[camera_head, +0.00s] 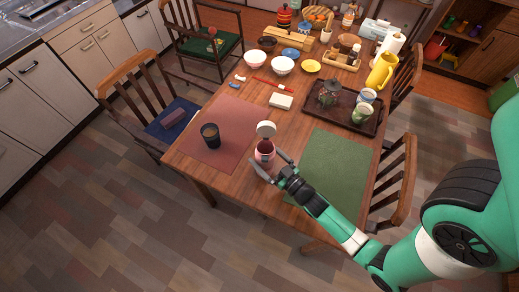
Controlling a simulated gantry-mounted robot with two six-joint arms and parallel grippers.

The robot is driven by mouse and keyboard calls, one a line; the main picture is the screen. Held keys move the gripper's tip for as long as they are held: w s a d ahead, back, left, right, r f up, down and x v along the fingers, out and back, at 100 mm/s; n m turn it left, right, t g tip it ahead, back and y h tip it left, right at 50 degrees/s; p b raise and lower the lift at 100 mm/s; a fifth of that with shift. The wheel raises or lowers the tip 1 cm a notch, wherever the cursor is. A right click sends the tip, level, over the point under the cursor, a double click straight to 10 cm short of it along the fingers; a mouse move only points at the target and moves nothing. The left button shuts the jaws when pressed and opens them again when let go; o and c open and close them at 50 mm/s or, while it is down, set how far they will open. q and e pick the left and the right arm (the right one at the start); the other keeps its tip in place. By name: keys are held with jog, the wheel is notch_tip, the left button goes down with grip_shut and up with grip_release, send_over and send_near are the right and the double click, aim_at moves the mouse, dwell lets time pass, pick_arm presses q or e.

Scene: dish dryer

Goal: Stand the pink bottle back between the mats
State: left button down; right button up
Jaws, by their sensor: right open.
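A pinkish bottle (264,151) with a pale round top (266,129) stands upright on the wooden table, between the red-brown mat (228,127) and the green mat (334,165). My right gripper (268,166) is open at the bottle's near side, with a finger to either side of its lower part. I cannot tell whether the fingers touch it. My left gripper is not in view.
A dark cup (211,136) stands on the red-brown mat. A white block (281,101) lies behind the bottle. A dark tray (337,115) with a teapot and cups is at the right. Bowls and a yellow pitcher (382,71) stand farther back. The green mat is bare.

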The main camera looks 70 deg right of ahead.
jog(key=p+v, duration=0.1)
jog(key=v, duration=0.7)
jog(key=shift+s+a, duration=0.3)
jog(key=shift+s, duration=0.2)
